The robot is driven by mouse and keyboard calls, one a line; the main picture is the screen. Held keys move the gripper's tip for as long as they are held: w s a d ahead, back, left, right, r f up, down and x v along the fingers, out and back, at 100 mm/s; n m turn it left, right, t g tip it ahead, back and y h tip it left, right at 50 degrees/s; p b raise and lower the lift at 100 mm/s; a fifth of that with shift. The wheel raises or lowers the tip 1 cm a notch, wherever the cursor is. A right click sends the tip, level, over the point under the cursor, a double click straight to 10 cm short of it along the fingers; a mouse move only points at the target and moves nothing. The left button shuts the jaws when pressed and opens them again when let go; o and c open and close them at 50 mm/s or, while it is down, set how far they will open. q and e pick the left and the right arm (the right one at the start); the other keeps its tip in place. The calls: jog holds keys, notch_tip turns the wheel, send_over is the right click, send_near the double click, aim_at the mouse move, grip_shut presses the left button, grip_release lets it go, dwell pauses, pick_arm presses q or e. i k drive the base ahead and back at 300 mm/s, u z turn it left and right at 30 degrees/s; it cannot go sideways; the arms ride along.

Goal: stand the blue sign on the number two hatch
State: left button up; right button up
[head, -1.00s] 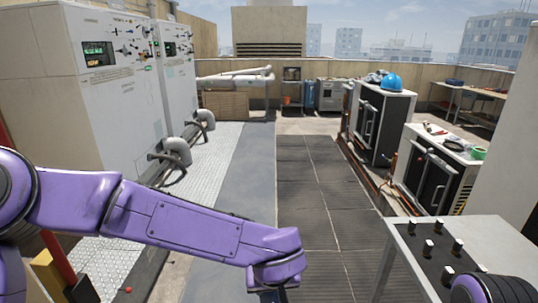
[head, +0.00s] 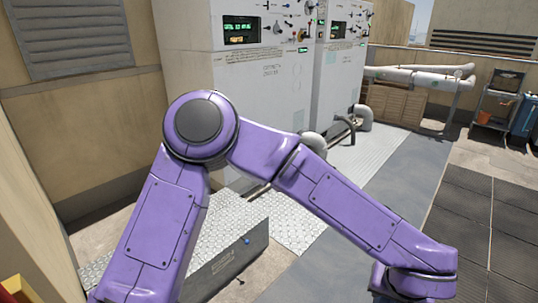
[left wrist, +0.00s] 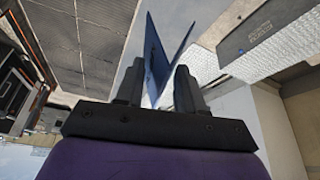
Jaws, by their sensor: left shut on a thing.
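The blue sign (left wrist: 158,50) shows in the left wrist view as thin folded panels, seen nearly edge-on and opening in a V. My left gripper (left wrist: 157,88) is shut on it, with a dark finger on each side. In the head view my left arm reaches across to the lower right, and its fingers and the sign are out of sight below the edge. I cannot make out a number two hatch. A dark grey panel (head: 228,266) with small unreadable lettering lies at the bottom beside tread plate; it also shows in the left wrist view (left wrist: 258,30). My right gripper is not in view.
Tall white cabinets (head: 240,90) with lit displays stand behind my left arm, with pipes (head: 352,125) at their base. A tread-plate strip (head: 300,215) runs beside a clear grey walkway (head: 375,190). Dark slatted mats (head: 480,225) lie at right. A trolley (head: 497,100) stands far right.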

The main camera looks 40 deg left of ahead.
aim_at(224, 224)
jog(key=u, duration=0.4)
jog(key=i, duration=2.15)
jog(key=u, duration=1.5)
jog(key=i, duration=1.5)
jog(key=u, duration=0.7)
